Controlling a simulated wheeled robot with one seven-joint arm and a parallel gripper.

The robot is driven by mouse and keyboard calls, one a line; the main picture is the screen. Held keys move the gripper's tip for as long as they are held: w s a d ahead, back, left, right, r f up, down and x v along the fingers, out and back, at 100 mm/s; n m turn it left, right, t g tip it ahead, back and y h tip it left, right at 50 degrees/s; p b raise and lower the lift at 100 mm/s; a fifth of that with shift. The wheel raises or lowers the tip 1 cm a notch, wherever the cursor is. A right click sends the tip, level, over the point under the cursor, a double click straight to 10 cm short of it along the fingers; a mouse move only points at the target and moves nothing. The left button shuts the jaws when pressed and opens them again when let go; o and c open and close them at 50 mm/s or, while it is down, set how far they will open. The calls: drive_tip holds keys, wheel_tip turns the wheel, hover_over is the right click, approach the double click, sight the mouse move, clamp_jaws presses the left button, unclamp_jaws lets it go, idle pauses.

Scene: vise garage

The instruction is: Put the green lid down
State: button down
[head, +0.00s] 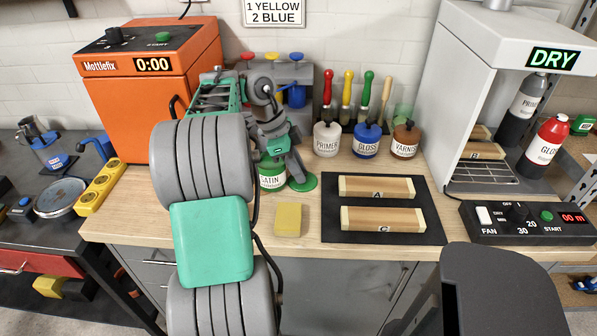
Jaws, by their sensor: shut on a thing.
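The green lid (304,183) is a round disc just right of the satin jar. My gripper (297,168) is above it, shut on its upper part. The lid is at or just above the wooden worktop; I cannot tell whether it touches. The satin jar (272,181) stands on the worktop close to the lid's left side. My arm and gripper hide its upper part.
A yellow sponge (288,220) lies in front of the lid. A black mat (335,234) with wooden blocks A and C is to the right. Primer (327,142), gloss (366,143) and varnish (405,144) jars stand behind. Bare worktop shows around the sponge.

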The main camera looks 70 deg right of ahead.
drive_tip(key=shift+f, duration=0.15)
drive_tip(key=c, duration=1.3)
unclamp_jaws()
